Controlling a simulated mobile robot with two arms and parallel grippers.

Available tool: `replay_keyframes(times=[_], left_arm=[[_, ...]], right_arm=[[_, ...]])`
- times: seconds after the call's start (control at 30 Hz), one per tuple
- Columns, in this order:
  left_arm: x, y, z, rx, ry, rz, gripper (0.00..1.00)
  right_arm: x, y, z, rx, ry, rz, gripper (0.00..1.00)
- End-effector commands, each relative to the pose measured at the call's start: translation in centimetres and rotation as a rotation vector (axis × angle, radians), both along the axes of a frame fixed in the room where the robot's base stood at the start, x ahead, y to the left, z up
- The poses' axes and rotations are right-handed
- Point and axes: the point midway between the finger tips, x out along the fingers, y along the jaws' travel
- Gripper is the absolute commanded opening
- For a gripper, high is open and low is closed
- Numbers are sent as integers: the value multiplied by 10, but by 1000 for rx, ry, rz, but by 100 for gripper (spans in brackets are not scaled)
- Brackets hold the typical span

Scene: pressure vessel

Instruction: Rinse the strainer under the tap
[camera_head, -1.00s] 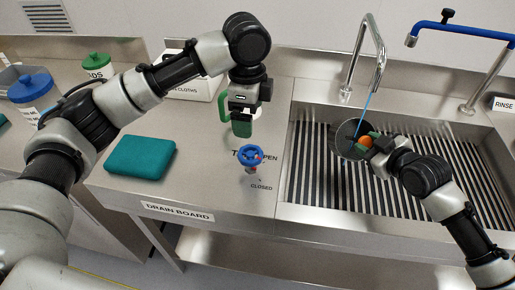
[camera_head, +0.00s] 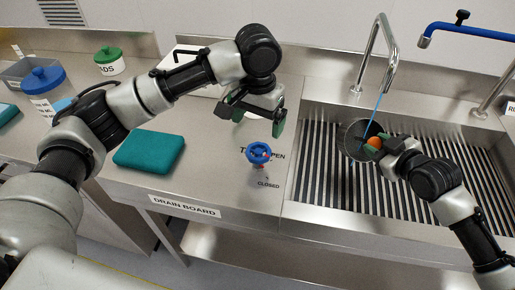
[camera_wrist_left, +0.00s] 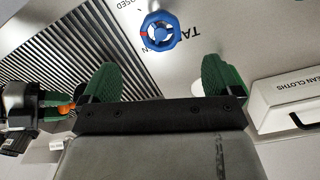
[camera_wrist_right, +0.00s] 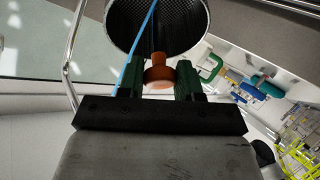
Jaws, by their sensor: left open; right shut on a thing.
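The strainer (camera_head: 357,141), a dark mesh bowl with an orange handle (camera_head: 374,143), is held over the sink by my right gripper (camera_head: 379,146). In the right wrist view the green fingers are shut on the orange handle (camera_wrist_right: 158,74), and the mesh bowl (camera_wrist_right: 185,22) is beyond them. The tap (camera_head: 382,55) arches above, and a thin blue water stream (camera_head: 376,109) runs down to the strainer. My left gripper (camera_head: 256,112) is open and empty above the drain board, near the blue valve wheel (camera_head: 258,153). The wheel also shows between and beyond its fingers in the left wrist view (camera_wrist_left: 160,33).
The sink (camera_head: 325,205) has a striped bottom. A teal folded cloth (camera_head: 149,151) lies on the drain board (camera_head: 215,185). A white clean-cloths box (camera_wrist_left: 290,100) stands behind. Blue-lidded (camera_head: 44,83) and green-lidded (camera_head: 110,62) containers are at left. A second, blue tap (camera_head: 465,32) is at right.

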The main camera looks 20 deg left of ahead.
Motion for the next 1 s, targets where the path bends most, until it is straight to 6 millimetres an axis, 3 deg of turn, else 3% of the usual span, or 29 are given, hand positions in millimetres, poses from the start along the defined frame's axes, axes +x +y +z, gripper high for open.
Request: replay_keyframes(times=[0.3,0.5,0.9,1.0], left_arm=[[0,1,-65,0,2,0,92],[0,0,-90,0,1,-2,92],[0,0,-98,0,-1,-2,92],[0,0,-98,0,-1,-2,79]], right_arm=[[0,0,1,1,-3,1,0],[0,0,1,1,-3,1,0],[0,0,1,1,-3,1,0],[0,0,1,1,-3,1,0]])
